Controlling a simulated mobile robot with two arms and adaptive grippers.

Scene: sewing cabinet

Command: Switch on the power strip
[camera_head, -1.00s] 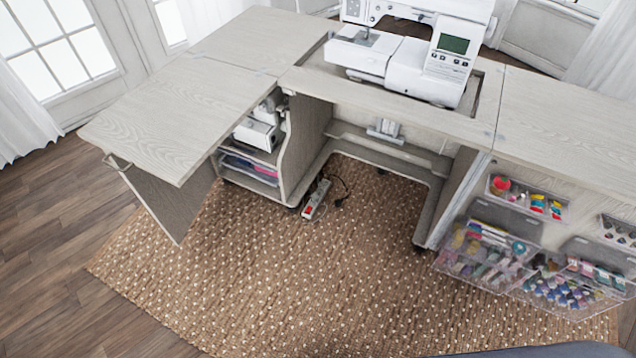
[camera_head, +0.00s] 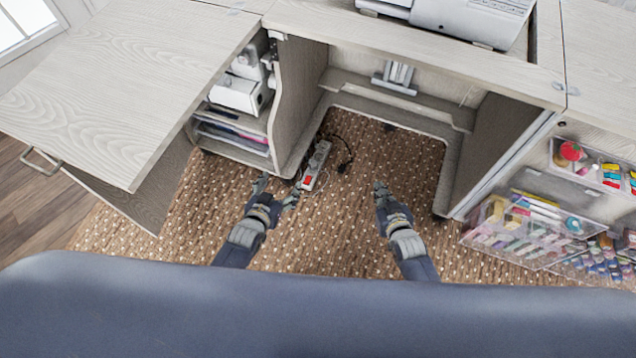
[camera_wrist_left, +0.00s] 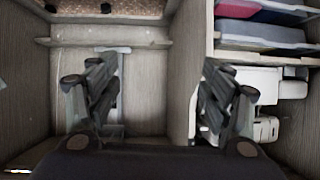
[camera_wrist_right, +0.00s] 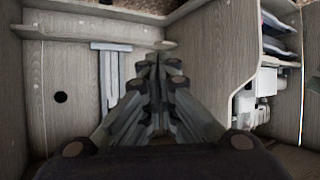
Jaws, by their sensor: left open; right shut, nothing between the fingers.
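The power strip (camera_head: 315,166) lies on the woven rug under the sewing cabinet, beside the left pedestal. It is light grey with a red switch (camera_head: 307,182) at its near end, and a dark cord and plug lie beside it. I cannot tell from the switch whether it is on. My left gripper (camera_head: 275,187) is open and empty, a little left of and nearer than the strip's switch end. My right gripper (camera_head: 379,186) is shut and empty, to the right of the strip. The wrist views show the fingers but not the strip.
The cabinet's left leaf (camera_head: 120,80) overhangs at the left, with a pedestal panel (camera_head: 299,100) beside the strip. Clear thread boxes (camera_head: 520,230) hang on the open door at the right. The rug (camera_head: 330,235) between my arms is clear.

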